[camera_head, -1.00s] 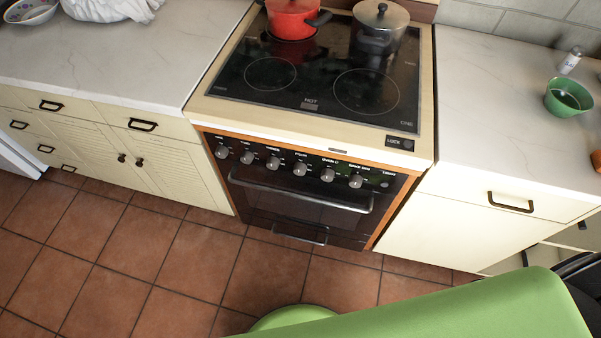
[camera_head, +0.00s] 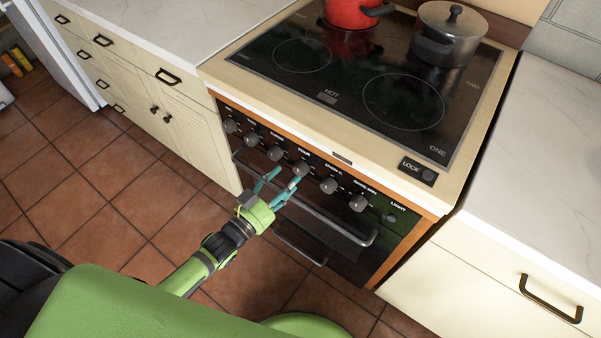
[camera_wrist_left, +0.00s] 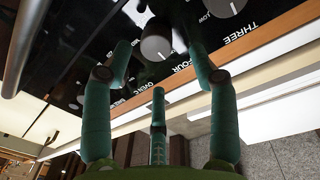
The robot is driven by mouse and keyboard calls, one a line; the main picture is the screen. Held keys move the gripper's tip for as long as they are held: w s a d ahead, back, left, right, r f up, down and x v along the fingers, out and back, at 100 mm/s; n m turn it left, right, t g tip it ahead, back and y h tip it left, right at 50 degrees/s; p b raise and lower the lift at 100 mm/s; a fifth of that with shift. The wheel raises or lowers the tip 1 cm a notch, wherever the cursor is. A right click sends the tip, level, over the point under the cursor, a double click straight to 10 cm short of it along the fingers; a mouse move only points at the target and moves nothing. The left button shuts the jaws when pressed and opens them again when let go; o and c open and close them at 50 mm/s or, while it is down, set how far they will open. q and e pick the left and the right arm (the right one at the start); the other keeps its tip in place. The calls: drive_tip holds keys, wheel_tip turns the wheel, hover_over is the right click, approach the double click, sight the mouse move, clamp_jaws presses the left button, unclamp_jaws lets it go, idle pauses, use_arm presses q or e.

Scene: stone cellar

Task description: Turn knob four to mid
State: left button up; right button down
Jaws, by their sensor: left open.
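Knob four (camera_head: 301,168) is a round grey knob on the black oven front, under the label FOUR. In the left wrist view, knob four (camera_wrist_left: 157,40) shows ahead, between the fingertips, with a pale mark on the side toward its label. My left gripper (camera_head: 283,178), with teal fingers, is open and empty in front of and slightly below knob four in the head view. I cannot tell whether a finger touches the knob. My right gripper is not in view.
Knob three (camera_head: 275,153) and the oven knob (camera_head: 329,185) flank it closely. The oven handle (camera_head: 330,225) runs below the knobs. A red pot (camera_head: 350,40) and a steel pot (camera_head: 445,50) stand on the cooktop (camera_head: 350,70). The tiled floor in front is clear.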

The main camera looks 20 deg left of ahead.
sight(298, 171)
use_arm(q)
drive_tip(key=x, duration=0.2)
drive_tip(key=shift+w+d, duration=0.2)
drive_tip(key=shift+w, duration=0.15)
drive_tip(key=shift+w+d, duration=0.15)
drive_tip(key=shift+w, duration=0.2)
drive_tip(key=shift+w+d, duration=0.1)
drive_tip(key=shift+w, duration=0.1)
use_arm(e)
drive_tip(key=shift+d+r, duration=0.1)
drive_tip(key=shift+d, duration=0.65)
use_arm(q)
drive_tip(key=c, duration=1.1)
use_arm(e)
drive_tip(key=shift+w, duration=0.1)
